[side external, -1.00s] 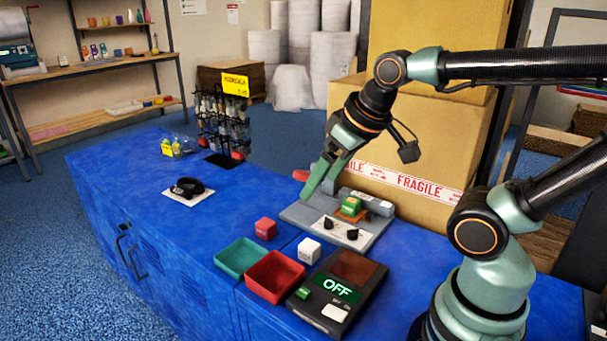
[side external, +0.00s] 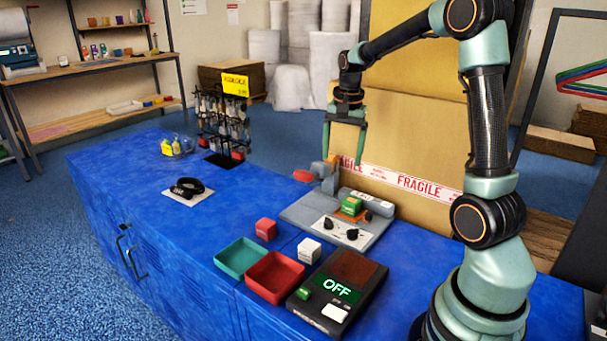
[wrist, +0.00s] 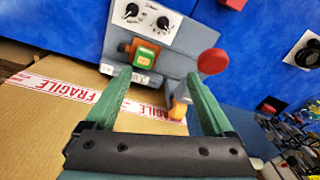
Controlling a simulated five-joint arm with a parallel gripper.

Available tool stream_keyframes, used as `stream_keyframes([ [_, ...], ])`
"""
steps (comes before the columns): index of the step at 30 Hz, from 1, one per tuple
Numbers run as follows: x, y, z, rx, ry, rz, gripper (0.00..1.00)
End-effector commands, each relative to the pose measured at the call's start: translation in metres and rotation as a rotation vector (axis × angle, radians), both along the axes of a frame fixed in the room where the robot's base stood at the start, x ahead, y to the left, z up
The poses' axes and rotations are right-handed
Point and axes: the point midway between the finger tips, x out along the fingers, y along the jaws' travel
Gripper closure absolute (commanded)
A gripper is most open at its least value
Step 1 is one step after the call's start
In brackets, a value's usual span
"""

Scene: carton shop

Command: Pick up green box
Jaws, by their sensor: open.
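The green box (side external: 351,203) is small and rests on an orange holder (side external: 350,214) on a grey machine (side external: 300,213) with two black knobs. The green box also shows in the wrist view (wrist: 146,55), above the middle, beyond and between the finger lines. My gripper (side external: 342,160) is open and empty, its fingers hanging down above and behind the box, in front of the carton. In the wrist view both green fingers (wrist: 158,78) are spread apart, touching nothing that I can make out.
A large FRAGILE carton (side external: 410,140) stands right behind the machine. A red knob (wrist: 212,61) and an orange part (wrist: 178,108) stick up from the machine.

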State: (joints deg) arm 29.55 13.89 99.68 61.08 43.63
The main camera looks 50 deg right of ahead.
Motion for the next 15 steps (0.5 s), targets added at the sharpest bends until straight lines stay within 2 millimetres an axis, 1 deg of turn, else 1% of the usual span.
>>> stream_keyframes([
  [1, -0.001, -0.016, -0.012, 0.017, 0.023, -0.072, 0.12],
  [3, -0.002, -0.033, -0.023, 0.033, 0.043, -0.156, 0.12],
  [6, -0.004, -0.049, -0.035, 0.048, 0.061, -0.241, 0.12],
  [9, -0.005, -0.057, -0.042, 0.056, 0.072, -0.285, 0.12],
  [11, -0.006, -0.059, -0.047, 0.059, 0.076, -0.296, 0.12],
  [14, -0.006, -0.059, -0.06, 0.06, 0.079, -0.298, 0.12],
  [15, -0.007, -0.058, -0.067, 0.061, 0.08, -0.298, 0.12],
])
